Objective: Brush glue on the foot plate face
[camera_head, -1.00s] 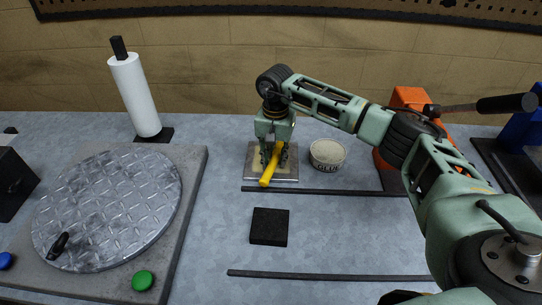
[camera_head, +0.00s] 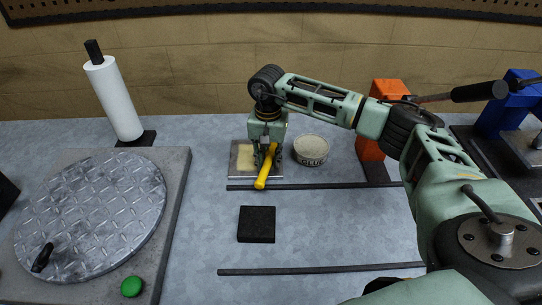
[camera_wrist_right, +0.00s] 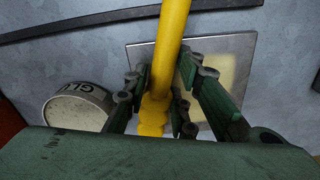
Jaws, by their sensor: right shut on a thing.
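My right gripper (camera_head: 267,158) is shut on a yellow-handled brush (camera_head: 262,177), over the right part of the square metal foot plate (camera_head: 236,172). The plate lies flat on the bench with a pale yellow patch (camera_head: 245,154) on its face. In the right wrist view, the yellow handle (camera_wrist_right: 172,38) runs between the green fingers (camera_wrist_right: 160,100), and the plate (camera_wrist_right: 243,45) with its pale patch lies beyond them. The brush's bristles are hidden, so I cannot tell whether they touch the plate. The round glue tub (camera_head: 310,150) stands just right of the plate. My left gripper is out of view.
A black square pad (camera_head: 257,224) lies in front of the plate, between two dark strips (camera_head: 310,187) (camera_head: 320,269). A round tread plate (camera_head: 90,215) on a grey slab is at left, with a paper roll (camera_head: 115,100) behind. An orange block (camera_head: 384,105) stands right of the tub.

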